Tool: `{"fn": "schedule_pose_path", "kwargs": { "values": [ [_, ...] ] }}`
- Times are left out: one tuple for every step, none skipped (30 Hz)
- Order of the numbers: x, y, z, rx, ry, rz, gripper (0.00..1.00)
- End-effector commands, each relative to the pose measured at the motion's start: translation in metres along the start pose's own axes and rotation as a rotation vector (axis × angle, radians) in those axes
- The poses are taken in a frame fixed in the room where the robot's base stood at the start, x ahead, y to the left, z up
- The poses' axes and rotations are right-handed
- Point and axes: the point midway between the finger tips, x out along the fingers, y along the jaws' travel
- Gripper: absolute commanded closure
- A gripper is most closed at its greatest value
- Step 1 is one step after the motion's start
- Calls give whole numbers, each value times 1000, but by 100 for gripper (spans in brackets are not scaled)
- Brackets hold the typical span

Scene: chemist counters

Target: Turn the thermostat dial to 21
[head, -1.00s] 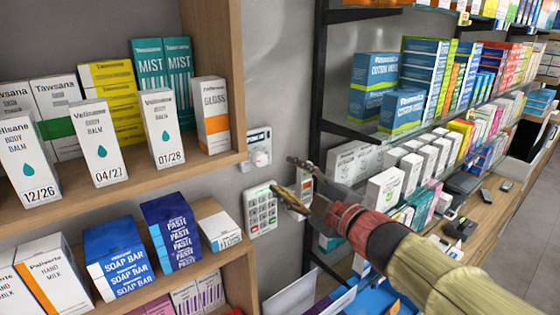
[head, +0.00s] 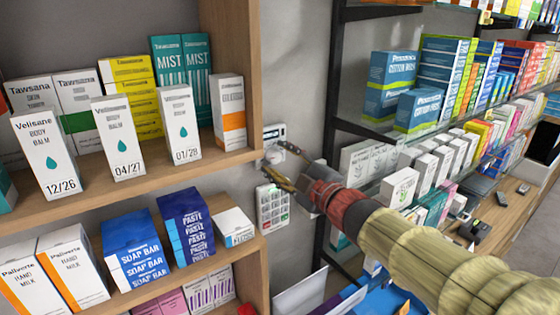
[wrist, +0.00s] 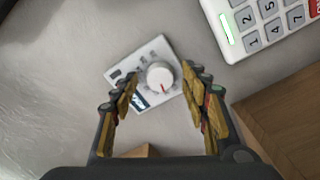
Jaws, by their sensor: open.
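The thermostat (head: 275,132) is a small pale panel on the grey wall, just right of the wooden shelf unit. Its round white dial (wrist: 160,76) shows in the wrist view, with a red mark on its lower side. The numbers around it are too small to read. My gripper (head: 280,164) is open, its fingertips close to the dial. In the wrist view my gripper (wrist: 165,92) has one finger on each side of the dial, with space between them and it. I cannot tell whether any fingertip touches the panel.
A white keypad (head: 272,207) is on the wall below the thermostat; it also shows at the upper right of the wrist view (wrist: 265,25). The wooden shelf (head: 200,168) with boxes stands close on the left. A black-framed glass shelf (head: 400,130) is on the right.

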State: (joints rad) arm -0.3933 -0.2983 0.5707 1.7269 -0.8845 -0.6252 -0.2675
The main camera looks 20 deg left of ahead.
Motion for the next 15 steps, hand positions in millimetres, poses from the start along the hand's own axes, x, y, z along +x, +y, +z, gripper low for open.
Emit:
{"fn": "schedule_pose_path", "kwargs": {
  "values": [
    [0, 0, 0, 0, 0, 0, 54],
    [0, 0, 0, 0, 0, 0, 55],
    [0, 0, 0, 0, 0, 0, 58],
    [0, 0, 0, 0, 0, 0, 59],
    [0, 0, 0, 0, 0, 0, 61],
    [0, 0, 0, 0, 0, 0, 63],
    [0, 0, 0, 0, 0, 0, 65],
    [0, 0, 0, 0, 0, 0, 67],
    [0, 0, 0, 0, 0, 0, 69],
    [0, 0, 0, 0, 0, 0, 71],
    [0, 0, 0, 0, 0, 0, 72],
    [0, 0, 0, 0, 0, 0, 75],
    [0, 0, 0, 0, 0, 0, 76],
    [0, 0, 0, 0, 0, 0, 78],
    [0, 0, 0, 0, 0, 0, 80]
  ]
}}
